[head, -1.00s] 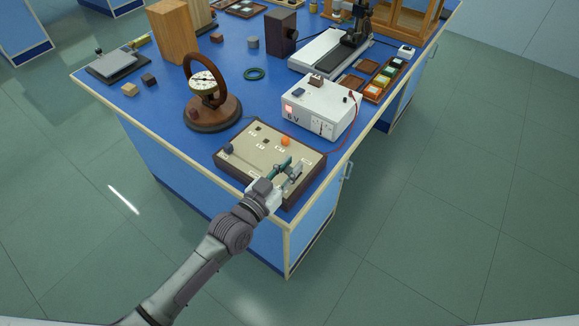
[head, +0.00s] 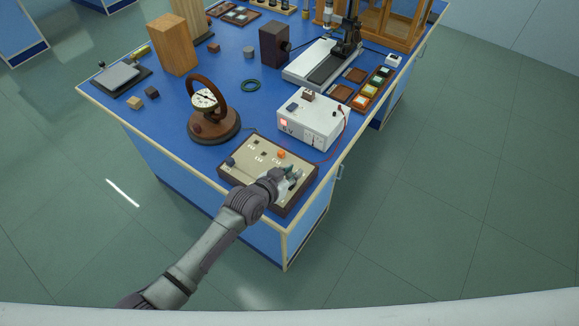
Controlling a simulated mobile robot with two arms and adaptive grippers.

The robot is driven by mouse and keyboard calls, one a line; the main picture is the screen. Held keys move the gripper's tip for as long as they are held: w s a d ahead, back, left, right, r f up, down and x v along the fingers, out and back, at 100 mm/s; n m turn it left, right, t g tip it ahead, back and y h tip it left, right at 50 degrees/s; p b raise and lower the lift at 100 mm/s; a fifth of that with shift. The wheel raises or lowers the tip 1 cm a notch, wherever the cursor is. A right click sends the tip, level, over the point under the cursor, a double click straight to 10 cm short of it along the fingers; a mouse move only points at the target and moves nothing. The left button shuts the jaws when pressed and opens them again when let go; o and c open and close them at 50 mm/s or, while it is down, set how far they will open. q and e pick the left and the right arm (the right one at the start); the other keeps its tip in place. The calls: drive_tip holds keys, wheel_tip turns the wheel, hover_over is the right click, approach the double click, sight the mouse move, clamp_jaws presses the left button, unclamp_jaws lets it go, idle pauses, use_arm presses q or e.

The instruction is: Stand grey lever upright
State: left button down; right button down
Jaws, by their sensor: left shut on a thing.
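The switch box (head: 247,173), with a beige top and dark brown sides, sits at the near corner of the blue bench. On its top are an orange knob (head: 282,154) and a dark blue knob (head: 231,161). My left gripper (head: 290,175) is over the box's right part, shut on what seems to be the grey lever. My gripper mostly hides the lever, so its tilt cannot be told. My right gripper is out of view.
A white power supply (head: 312,117) with a red display stands behind the box. A round dial instrument in a brown ring (head: 217,124) stands behind left.

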use_arm(q)
drive_tip(key=c, duration=1)
unclamp_jaws()
drive_tip(key=shift+s, duration=0.1)
drive_tip(key=v, duration=1.1)
drive_tip(key=shift+s+a+r, duration=0.2)
drive_tip(key=shift+s+a, duration=0.05)
